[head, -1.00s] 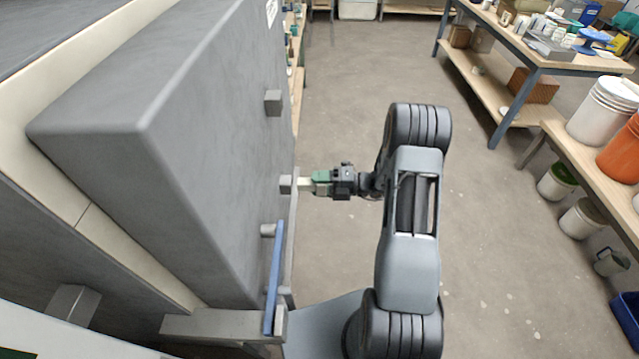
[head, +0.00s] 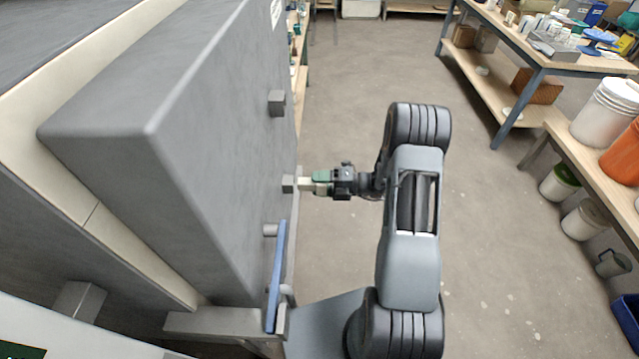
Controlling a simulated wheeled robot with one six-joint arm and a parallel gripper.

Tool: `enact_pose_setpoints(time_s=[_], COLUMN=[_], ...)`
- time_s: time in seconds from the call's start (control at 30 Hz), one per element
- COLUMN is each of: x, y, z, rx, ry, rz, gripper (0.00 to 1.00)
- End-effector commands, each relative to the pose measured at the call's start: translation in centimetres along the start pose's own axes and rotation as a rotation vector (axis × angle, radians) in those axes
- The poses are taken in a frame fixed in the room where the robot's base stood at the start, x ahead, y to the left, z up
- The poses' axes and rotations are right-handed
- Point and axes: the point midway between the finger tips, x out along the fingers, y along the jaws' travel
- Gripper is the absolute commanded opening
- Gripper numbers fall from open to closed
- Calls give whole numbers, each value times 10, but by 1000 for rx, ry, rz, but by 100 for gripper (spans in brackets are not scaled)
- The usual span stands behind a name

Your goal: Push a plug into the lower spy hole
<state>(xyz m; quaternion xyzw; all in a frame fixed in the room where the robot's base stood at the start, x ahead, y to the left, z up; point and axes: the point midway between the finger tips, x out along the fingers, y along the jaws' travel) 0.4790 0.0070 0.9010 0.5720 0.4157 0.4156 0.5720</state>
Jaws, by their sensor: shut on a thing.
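The big grey kiln door (head: 215,150) fills the left of the head view. A grey block-shaped plug (head: 288,184) is at the door's face, level with my gripper (head: 305,184). My gripper reaches in from the right, with pale fingertips and a green part behind them, and is shut on the plug's outer end. The lower spy hole is hidden; I cannot tell how deep the plug sits in it. A similar grey block (head: 276,103) sticks out of the door higher up in the picture.
A blue bar handle (head: 276,275) stands out from the door below my gripper in the picture. A workbench (head: 545,65) and a shelf with a white bucket (head: 603,112) and an orange bucket (head: 625,152) are at the right. The floor (head: 340,90) between is clear.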

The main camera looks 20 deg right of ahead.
Motion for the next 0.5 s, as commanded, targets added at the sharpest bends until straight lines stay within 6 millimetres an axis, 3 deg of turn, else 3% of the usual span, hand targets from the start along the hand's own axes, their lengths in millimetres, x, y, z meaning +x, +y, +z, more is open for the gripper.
enact_pose_setpoints(time_s=[0.5], x=[16], y=[1], z=[0], rx=[-1], ry=[1], rz=[0], gripper=[25])
